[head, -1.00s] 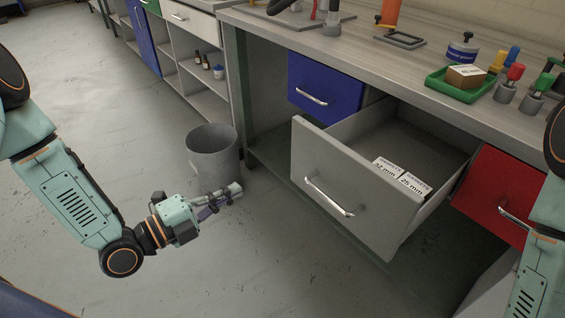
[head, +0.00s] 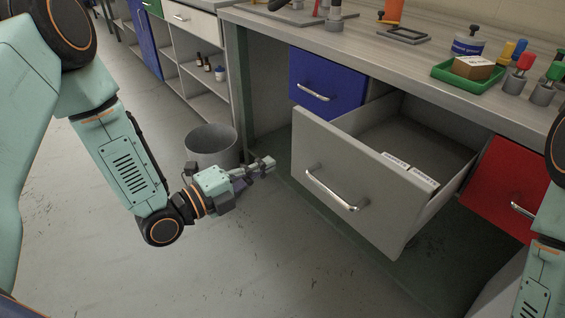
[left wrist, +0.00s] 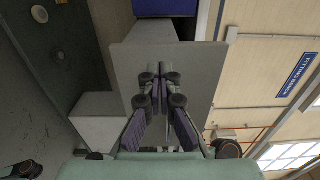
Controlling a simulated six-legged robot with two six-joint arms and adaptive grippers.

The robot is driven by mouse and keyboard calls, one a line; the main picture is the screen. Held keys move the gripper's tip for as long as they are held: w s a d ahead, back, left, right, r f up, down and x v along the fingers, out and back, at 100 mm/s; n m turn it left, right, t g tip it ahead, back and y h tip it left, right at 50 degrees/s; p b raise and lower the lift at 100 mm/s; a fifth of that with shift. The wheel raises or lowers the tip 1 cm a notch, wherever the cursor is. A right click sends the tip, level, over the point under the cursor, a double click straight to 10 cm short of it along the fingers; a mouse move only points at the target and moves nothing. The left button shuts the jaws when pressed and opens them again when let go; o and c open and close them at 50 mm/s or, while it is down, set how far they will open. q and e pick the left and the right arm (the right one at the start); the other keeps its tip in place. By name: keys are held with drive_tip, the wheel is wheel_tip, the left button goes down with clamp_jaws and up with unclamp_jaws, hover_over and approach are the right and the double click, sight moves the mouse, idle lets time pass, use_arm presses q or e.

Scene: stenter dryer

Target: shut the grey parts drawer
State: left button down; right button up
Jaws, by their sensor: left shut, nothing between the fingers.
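The grey parts drawer (head: 318,158) stands pulled far out from under the workbench in the head view, its bar handle (head: 332,192) on the front. Two white-labelled boxes (head: 410,172) lie inside it, partly hidden by the front panel. My left gripper (head: 268,163) is shut and empty, just left of the drawer front and apart from it. In the left wrist view its closed fingers (left wrist: 158,85) point towards the drawer's grey front panel (left wrist: 195,65). My right gripper is out of view; only part of that arm shows at the right edge.
A blue drawer (head: 325,82) sits to the left of the grey one and a red drawer (head: 512,180) to the right. A grey bin (head: 211,143) stands on the floor behind my left gripper. The bench top (head: 370,62) holds a green tray (head: 462,80). Floor in front is open.

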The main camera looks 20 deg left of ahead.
sight(294, 151)
use_arm(q)
drive_tip(key=shift+b+x, duration=1)
drive_tip(key=shift+x, duration=1.6)
drive_tip(key=shift+w, duration=0.1)
